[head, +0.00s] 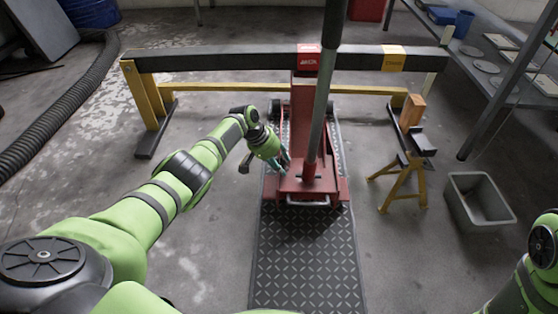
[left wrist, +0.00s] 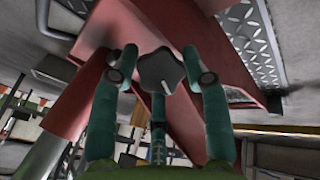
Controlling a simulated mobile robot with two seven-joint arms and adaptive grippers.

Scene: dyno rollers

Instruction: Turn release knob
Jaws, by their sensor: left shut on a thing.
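The release knob (left wrist: 162,70) is a dark, lobed knob with a pale mark, in the middle of the left wrist view. It sits on the red jack (head: 308,183), which also fills much of the left wrist view (left wrist: 185,122). My left gripper (left wrist: 162,72) has one teal finger on each side of the knob and is shut on it. In the head view the left gripper (head: 283,160) is at the left side of the jack's base, and I cannot make out the knob there. My right gripper is out of view; only part of that arm shows at the lower right.
A long handle (head: 318,110) rises from the jack. A dark beam (head: 220,60) on yellow legs spans behind it. A yellow stand (head: 404,178) and a grey bin (head: 478,203) are at the right. Dark tread plate (head: 305,255) lies in front, with clear floor at left.

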